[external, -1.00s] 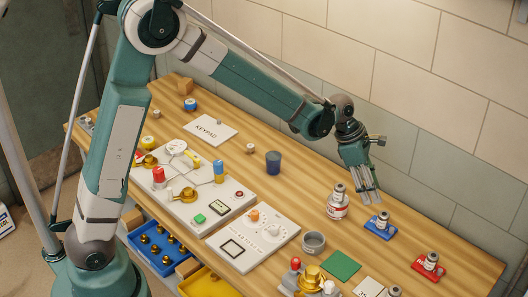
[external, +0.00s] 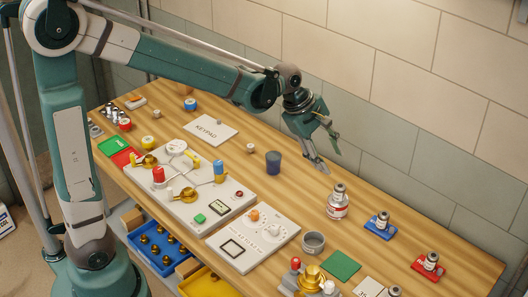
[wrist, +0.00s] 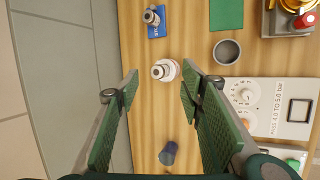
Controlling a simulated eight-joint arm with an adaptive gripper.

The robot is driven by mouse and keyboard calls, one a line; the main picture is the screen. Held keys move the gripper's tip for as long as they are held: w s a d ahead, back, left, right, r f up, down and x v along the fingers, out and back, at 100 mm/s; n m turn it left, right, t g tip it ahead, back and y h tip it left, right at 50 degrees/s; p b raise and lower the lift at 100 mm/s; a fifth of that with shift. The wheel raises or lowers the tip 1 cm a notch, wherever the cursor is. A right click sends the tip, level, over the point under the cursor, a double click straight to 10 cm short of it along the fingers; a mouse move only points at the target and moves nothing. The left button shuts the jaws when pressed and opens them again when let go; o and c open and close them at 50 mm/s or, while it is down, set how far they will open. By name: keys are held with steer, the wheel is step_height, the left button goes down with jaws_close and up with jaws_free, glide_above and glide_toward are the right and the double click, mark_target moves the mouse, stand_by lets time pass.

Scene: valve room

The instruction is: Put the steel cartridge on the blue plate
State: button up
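A small steel cartridge (external: 382,217) with a dark top stands upright on the blue plate (external: 374,231) at the right; the wrist view shows this cartridge (wrist: 152,16) and blue plate (wrist: 156,33) too. A similar steel-topped piece with a white, red-labelled body (external: 337,205) stands to its left; it also shows in the wrist view (wrist: 165,70). I cannot tell which one the task means by the steel cartridge. My gripper (external: 330,161) is open and empty above the bench, up and left of the labelled piece. Its fingers (wrist: 160,85) are wide apart.
A similar cartridge stands on a red plate (external: 425,270). A grey ring cup (external: 313,243), a green square (external: 341,265) and a dark blue cup (external: 273,162) are nearby. Control panels fill the bench's middle. A tiled wall runs behind; wood is bare around the dark cup.

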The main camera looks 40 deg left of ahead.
steer(key=s+a+r+m+t+y, duration=0.1)
steer(key=s+a+r+m, duration=0.1)
steer(key=s+a+m, duration=0.6)
steer(key=s+a+r+m+t+y, duration=0.2)
steer(key=s+a+m, duration=0.6)
steer(key=s, duration=1.2)
steer(key=a, duration=0.4)
steer(key=shift+s+a+r+m, duration=0.15)
steer(key=shift+r+m, duration=0.05)
steer(key=shift+m, duration=0.1)
